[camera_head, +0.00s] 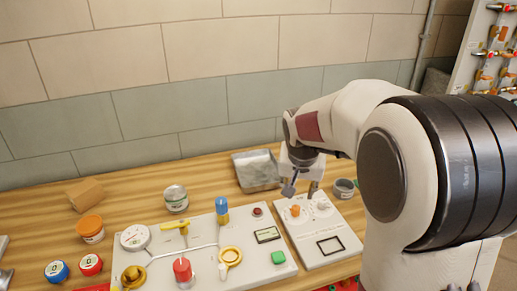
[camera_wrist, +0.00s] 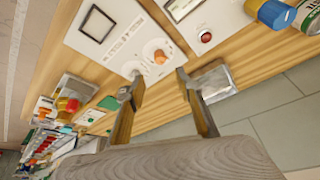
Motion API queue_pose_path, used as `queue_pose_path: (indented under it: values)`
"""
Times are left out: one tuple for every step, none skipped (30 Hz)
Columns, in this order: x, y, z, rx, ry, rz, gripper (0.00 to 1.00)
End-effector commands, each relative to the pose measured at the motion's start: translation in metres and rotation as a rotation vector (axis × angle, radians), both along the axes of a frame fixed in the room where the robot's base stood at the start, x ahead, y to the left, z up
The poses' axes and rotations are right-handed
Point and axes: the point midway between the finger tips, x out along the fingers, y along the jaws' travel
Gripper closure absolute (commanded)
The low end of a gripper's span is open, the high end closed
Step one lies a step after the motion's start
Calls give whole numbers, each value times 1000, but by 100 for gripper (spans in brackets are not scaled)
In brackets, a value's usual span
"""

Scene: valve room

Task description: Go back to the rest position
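My gripper (camera_head: 301,188) hangs above the back edge of the small white panel (camera_head: 325,249) at the right of the table. In the wrist view its two fingers (camera_wrist: 158,84) are spread apart with nothing held between them. An orange knob (camera_head: 295,210) on that panel lies just beyond the fingertips and also shows in the wrist view (camera_wrist: 160,57). I cannot tell the exact height of the fingertips above the panel. My arm reaches in from the right and hides part of the table.
A larger white panel (camera_head: 205,258) carries a gauge, valves and buttons. A grey metal tray (camera_head: 257,170) stands behind my gripper, and a grey cup (camera_head: 344,188) to its right. A can (camera_head: 176,198), jars and a wooden block (camera_head: 86,194) stand left. A tiled wall (camera_head: 170,110) closes the back.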

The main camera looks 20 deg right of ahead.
Motion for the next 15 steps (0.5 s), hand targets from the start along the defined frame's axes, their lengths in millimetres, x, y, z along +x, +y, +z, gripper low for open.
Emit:
queue_pose_path:
  values:
    - [0, 0, 0, 0, 0, 0, 65]
    - [0, 0, 0, 0, 0, 1, 65]
    - [0, 0, 0, -1, 0, 2, 65]
    - [0, 0, 0, -2, 1, 5, 65]
    - [0, 0, 0, -3, 2, 8, 65]
    - [-1, 0, 0, -6, 5, 15, 65]
    - [-1, 0, -1, -8, 9, 21, 65]
    - [-2, 0, -1, -10, 13, 29, 65]
    - [-3, 1, -2, -11, 21, 38, 65]
    - [-6, 1, -4, -12, 30, 48, 65]
    - [-9, 2, -7, -11, 43, 58, 65]
    - [-16, 4, -12, -11, 64, 73, 65]
    - [-21, 6, -15, -8, 81, 83, 65]
    - [-28, 7, -18, -7, 98, 96, 65]
    - [-37, 10, -20, -4, 112, 110, 65]
